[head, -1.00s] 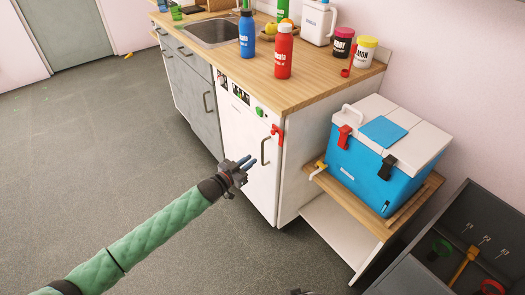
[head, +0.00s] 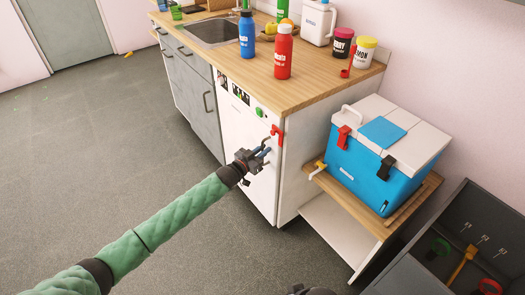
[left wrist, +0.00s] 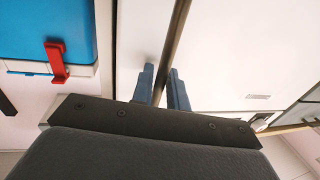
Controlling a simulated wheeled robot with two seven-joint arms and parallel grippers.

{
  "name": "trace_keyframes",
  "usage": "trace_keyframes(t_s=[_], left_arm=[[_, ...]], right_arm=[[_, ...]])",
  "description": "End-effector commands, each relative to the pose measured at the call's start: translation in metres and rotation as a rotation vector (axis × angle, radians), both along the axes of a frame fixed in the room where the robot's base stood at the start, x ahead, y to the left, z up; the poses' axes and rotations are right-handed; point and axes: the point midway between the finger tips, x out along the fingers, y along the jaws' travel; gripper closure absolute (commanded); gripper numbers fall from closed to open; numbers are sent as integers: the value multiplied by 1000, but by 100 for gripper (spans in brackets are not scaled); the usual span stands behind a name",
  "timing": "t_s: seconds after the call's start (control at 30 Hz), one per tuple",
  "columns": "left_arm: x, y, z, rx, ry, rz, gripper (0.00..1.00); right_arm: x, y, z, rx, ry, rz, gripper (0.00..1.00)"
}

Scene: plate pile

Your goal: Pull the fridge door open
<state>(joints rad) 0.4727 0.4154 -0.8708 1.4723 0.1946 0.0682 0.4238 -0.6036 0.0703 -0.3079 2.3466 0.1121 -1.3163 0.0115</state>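The fridge door (head: 239,127) is the white front panel under the right end of the wooden counter in the head view, and it looks shut. Its thin metal door handle (left wrist: 179,30) runs as a bar across the left wrist view. My left gripper (head: 266,153) is at the handle, and in the left wrist view its two blue fingers (left wrist: 163,88) stand on either side of the bar. The fingers are apart, with a gap beside the bar.
A blue cooler (head: 365,165) stands on a low wooden shelf to the right. Bottles (head: 283,52) stand on the counter (head: 310,84). The grey floor (head: 120,150) before the door is clear.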

Motion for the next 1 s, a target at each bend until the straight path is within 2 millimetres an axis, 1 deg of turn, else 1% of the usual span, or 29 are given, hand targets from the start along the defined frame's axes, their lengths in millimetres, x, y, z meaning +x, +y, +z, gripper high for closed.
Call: trace_keyframes(t_s=[0.1, 0.17, 0.2, 0.57, 0.77, 0.87, 1.0], left_arm=[[0, 0, 0, 0, 0, 0, 84], [0, 0, 0, 0, 0, 0, 96], [0, 0, 0, 0, 0, 0, 100], [-1, 4, 0, 1, -1, -5, 100], [-7, 19, -1, 4, 1, -30, 100], [-12, 32, 0, 4, 0, -52, 100], [-20, 54, 0, 5, -1, -90, 100]], right_arm=[[0, 0, 0, 0, 1, 0, 64], [-1, 0, -1, -1, 2, 0, 64], [-1, 0, -1, -1, 2, 0, 64], [-1, 0, -2, -1, 3, 0, 64], [0, 0, -2, -1, 2, -1, 64], [0, 0, -2, -1, 2, 0, 64], [1, 0, -2, -1, 1, 0, 64]])
